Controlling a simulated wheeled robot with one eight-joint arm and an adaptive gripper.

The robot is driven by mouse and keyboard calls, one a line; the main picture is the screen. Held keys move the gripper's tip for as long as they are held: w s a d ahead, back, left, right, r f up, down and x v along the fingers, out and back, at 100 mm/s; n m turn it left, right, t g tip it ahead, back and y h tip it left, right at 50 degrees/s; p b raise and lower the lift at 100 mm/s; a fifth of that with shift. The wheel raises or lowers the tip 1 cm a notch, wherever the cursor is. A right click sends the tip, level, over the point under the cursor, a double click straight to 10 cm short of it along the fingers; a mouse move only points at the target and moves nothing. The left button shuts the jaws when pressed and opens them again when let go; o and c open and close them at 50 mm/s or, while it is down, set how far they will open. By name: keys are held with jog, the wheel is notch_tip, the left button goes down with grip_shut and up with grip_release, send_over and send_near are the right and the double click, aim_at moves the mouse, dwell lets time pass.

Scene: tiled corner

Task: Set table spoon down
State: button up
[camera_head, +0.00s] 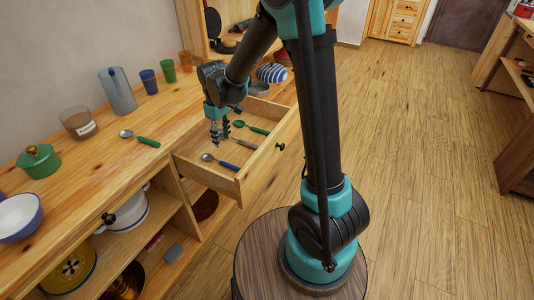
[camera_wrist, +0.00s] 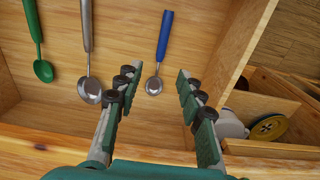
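My gripper (camera_head: 219,138) is over the open drawer (camera_head: 272,160). In the wrist view my gripper (camera_wrist: 158,76) has its two fingers spread, with nothing held between them. Three spoons lie in the drawer: a blue-handled spoon (camera_head: 220,162), a grey-handled one (camera_head: 240,143) and a green one (camera_head: 252,127). In the wrist view the blue-handled spoon (camera_wrist: 164,38) shows between the fingertips, its metal bowl toward me. The grey-handled spoon (camera_wrist: 88,45) and green spoon (camera_wrist: 39,40) lie to its left. A green-handled spoon (camera_head: 140,138) lies on the counter. I cannot tell which is the table spoon.
Bare counter surrounds the spoon there. Drawer walls stand close around my gripper. Shelves with pots are below.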

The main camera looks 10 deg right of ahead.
jog(key=s+d+r+m, duration=0.1)
jog(key=s+d, duration=0.1)
jog(key=d, duration=0.2)
jog(key=s+d+m+t, duration=0.1)
jog(key=s+d+m, duration=0.1)
jog(key=d, duration=0.2)
jog(key=s+d+r+m+t, duration=0.1)
jog(key=s+d, duration=0.2)
jog(key=d, duration=0.1)
jog(key=shift+d+r+m, duration=0.3)
jog(key=shift+r+m, duration=0.05)
jog(key=shift+m, duration=0.05)
jog(key=s+d+f+m+t, duration=0.2)
jog(key=s+d+m, duration=0.3)
jog(key=s+d, duration=0.4)
jog(key=shift+s+d, duration=0.2)
jog(key=shift+s, duration=0.8)
jog(key=shift+f, duration=0.1)
